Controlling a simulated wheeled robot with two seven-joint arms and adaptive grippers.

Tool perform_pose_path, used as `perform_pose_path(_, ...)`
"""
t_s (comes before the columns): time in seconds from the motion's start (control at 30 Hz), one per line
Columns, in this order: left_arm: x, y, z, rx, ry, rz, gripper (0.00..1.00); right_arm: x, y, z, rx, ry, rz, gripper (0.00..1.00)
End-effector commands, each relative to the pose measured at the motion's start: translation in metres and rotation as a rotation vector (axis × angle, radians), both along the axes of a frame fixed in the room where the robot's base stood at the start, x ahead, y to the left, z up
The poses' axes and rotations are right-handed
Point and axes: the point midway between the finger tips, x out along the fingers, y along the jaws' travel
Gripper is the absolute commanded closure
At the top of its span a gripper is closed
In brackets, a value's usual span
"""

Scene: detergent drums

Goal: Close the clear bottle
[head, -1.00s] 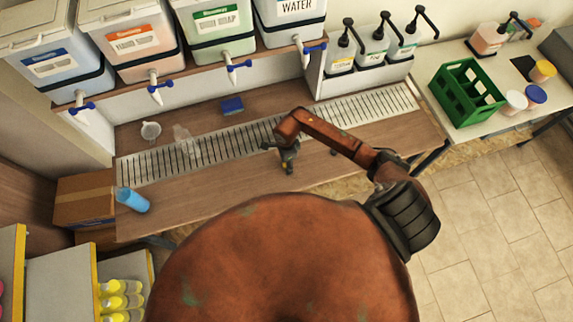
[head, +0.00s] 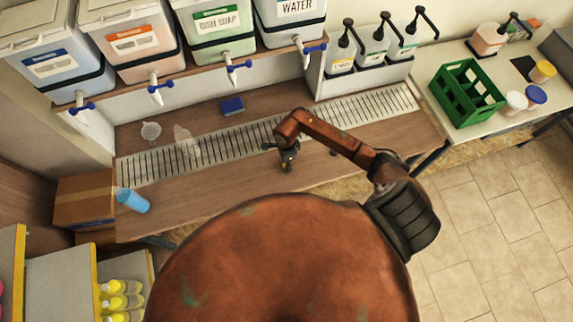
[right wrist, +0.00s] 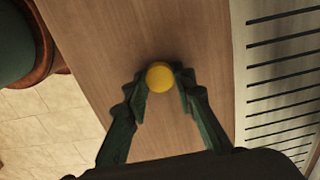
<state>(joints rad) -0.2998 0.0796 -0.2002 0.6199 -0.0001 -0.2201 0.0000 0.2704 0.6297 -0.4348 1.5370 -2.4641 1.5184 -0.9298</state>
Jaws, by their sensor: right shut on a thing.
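The clear bottle (head: 185,140) stands on the slatted drain grate, left of the middle of the bench in the head view. It is see-through and faint, so I cannot make out its mouth. My right gripper (head: 287,160) is over the bench in front of the grate, well to the right of the bottle. In the right wrist view my right gripper (right wrist: 163,84) is shut on a small round yellow cap (right wrist: 160,76), held at its fingertips above the wood. My left gripper is not in view.
A clear funnel (head: 151,131) and a blue sponge (head: 232,105) are behind the grate (head: 225,142). A blue cup-like item (head: 133,200) and a cardboard box (head: 84,202) are at the left. Drums with taps overhang the back. The front wood is mostly clear.

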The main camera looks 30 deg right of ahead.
Motion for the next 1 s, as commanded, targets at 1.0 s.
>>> perform_pose_path(1.0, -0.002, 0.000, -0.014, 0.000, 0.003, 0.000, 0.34, -0.116, 0.043, 0.122, 0.000, -0.001, 0.003, 0.83)
